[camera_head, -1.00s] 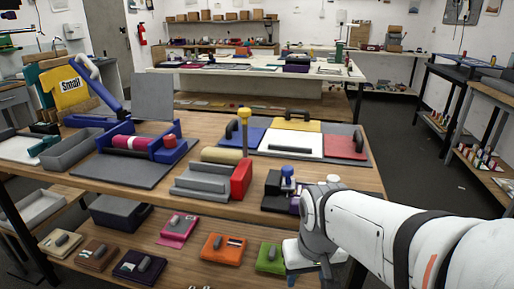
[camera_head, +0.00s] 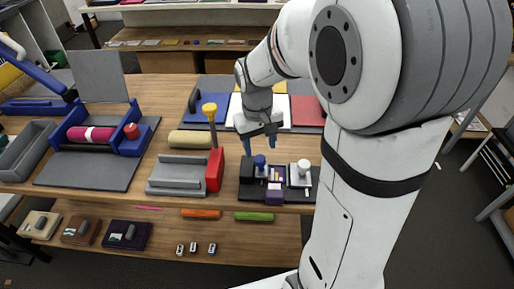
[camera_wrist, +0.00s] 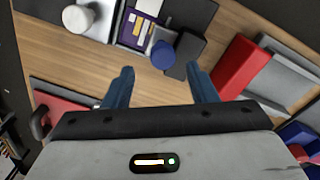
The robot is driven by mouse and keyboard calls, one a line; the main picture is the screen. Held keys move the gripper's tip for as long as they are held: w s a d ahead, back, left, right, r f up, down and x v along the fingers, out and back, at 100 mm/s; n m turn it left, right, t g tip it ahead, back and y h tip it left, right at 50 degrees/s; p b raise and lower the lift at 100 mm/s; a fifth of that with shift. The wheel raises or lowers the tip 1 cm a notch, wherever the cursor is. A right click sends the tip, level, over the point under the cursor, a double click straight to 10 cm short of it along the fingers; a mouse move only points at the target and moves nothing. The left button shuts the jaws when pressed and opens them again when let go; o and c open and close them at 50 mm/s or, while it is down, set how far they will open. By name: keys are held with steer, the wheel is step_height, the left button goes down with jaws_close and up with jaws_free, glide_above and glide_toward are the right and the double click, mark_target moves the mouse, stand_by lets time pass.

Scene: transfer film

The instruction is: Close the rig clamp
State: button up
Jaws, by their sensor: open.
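A grey stepped block (camera_head: 177,175) sits on the wooden table, with a red block (camera_head: 215,170) at its right end. A yellow-topped lever (camera_head: 210,109) stands nearly upright at the red block; this looks like the rig clamp with its lever raised. My gripper (camera_head: 260,145) is open and empty above the table, right of the lever and apart from it. In the wrist view, my two blue fingers (camera_wrist: 160,84) are spread with nothing between them. The red block (camera_wrist: 243,68) and grey block (camera_wrist: 288,72) show at the right there; the yellow top is not visible.
A dark fixture with a blue knob (camera_head: 260,161) and a white cylinder (camera_head: 303,167) stand near the front edge. A tan roll (camera_head: 190,139) lies behind the grey block. A blue press with a magenta roll (camera_head: 89,134) is left. Bare table (camera_head: 150,165) separates them.

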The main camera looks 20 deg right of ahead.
mark_target(260, 158)
steer(key=shift+f, duration=2.3)
steer(key=shift+c, duration=0.2)
